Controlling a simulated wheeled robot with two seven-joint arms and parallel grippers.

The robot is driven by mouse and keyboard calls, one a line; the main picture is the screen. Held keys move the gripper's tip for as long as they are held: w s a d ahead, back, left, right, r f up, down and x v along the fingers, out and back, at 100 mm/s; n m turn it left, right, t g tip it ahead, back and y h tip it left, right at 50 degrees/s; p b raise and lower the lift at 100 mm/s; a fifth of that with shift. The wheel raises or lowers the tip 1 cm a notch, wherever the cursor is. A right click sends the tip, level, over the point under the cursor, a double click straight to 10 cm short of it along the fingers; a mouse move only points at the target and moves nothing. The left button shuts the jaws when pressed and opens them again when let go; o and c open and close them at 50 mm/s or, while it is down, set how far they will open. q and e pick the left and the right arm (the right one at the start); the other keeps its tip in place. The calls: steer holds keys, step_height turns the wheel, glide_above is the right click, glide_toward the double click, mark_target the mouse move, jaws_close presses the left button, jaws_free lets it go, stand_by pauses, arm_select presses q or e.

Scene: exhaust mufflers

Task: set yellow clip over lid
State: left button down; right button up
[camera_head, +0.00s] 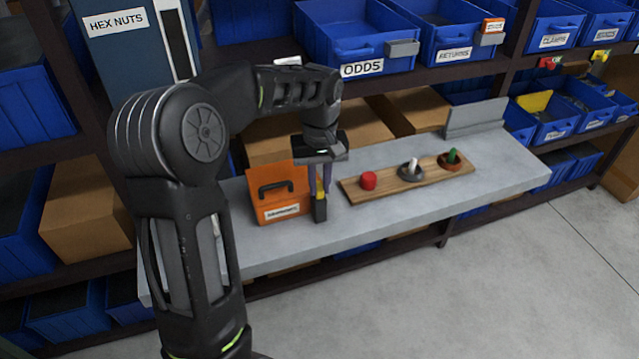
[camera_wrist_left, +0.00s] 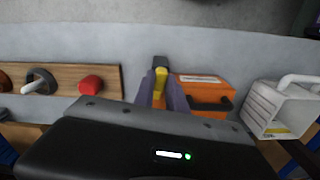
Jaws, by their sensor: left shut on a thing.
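My left gripper (camera_head: 320,186) is above the grey bench, its fingers pointing down, just right of the orange case (camera_head: 282,198). Its fingers are shut on a small yellow piece, which I take as the yellow clip (camera_head: 320,196); a dark block shows at its lower end. The clip also shows between the fingertips in the left wrist view (camera_wrist_left: 161,83). The orange case has a black handle and a white label, and an orange panel, perhaps its lid (camera_head: 280,174), rises at its back. Whether the dark block touches the bench is unclear. My right gripper is not in view.
A wooden board (camera_head: 400,185) with a red knob (camera_head: 368,181) and two pegged discs lies right of the gripper. A white handled box (camera_wrist_left: 280,108) stands beyond the case in the left wrist view.

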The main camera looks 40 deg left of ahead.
mark_target(319, 187)
arm_select(q)
steer(key=shift+n, duration=1)
steer(key=c, duration=1.4)
jaws_free()
steer(key=shift+o, duration=0.2)
steer(key=shift+r, duration=0.1)
step_height(319, 187, up, 8)
steer(key=shift+f, duration=0.15)
